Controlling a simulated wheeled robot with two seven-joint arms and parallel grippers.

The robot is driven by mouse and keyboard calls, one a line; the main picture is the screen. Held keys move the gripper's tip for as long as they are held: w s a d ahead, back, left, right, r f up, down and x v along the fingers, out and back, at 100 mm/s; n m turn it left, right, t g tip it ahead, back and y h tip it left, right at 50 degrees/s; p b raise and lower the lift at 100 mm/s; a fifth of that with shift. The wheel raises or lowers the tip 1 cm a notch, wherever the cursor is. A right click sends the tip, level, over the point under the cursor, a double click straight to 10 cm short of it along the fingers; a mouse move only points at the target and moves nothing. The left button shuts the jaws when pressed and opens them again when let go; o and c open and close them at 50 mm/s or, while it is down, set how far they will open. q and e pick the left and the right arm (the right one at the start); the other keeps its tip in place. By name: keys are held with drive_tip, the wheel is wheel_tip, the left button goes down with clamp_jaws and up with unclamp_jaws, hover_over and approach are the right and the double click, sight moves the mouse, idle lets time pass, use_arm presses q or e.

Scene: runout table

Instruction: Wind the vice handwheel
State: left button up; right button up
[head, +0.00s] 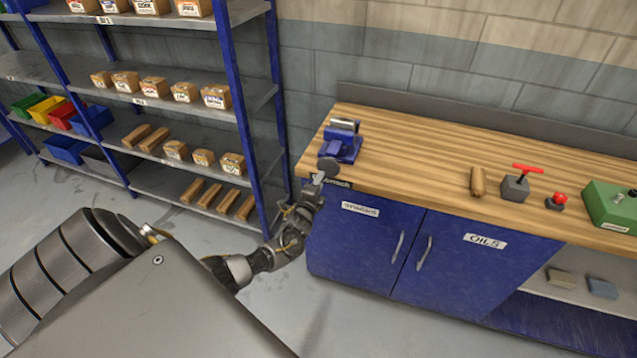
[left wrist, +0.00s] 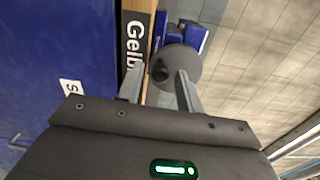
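The blue vice (head: 343,143) with a grey cylindrical top stands at the left end of the wooden bench. Its round dark grey handwheel (head: 328,164) faces my left gripper (head: 319,181), which reaches up from the lower left. In the left wrist view, the handwheel (left wrist: 190,62) lies just beyond the fingertips, with its small dark knob (left wrist: 160,70) between them. The left gripper (left wrist: 161,76) is open there, with gaps beside the knob; contact cannot be told. Part of the blue vice (left wrist: 168,30) shows behind the wheel. My right gripper is not in view.
The bench top (head: 420,160) carries a wooden cylinder (head: 478,181), a block with a red T-handle (head: 516,186), a red-knobbed block (head: 556,202) and a green box (head: 612,205). Blue cupboards (head: 365,240) stand below. A shelf rack (head: 240,110) stands left of the bench.

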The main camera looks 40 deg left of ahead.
use_arm(q)
clamp_jaws()
drive_tip(key=shift+w+d+f+n+b, duration=0.1)
drive_tip(key=shift+d+n+b, duration=0.1)
drive_tip(key=shift+n, duration=0.7)
drive_tip(key=shift+w+d+n+b, duration=0.1)
drive_tip(key=shift+d+n, duration=0.1)
drive_tip(key=shift+n, duration=0.7)
drive_tip(key=shift+d+f+n, duration=0.1)
drive_tip(key=shift+d+n, duration=0.2)
drive_tip(key=shift+n, duration=0.8)
drive_tip(key=shift+w+d+n, duration=0.1)
drive_tip(key=shift+n, duration=0.5)
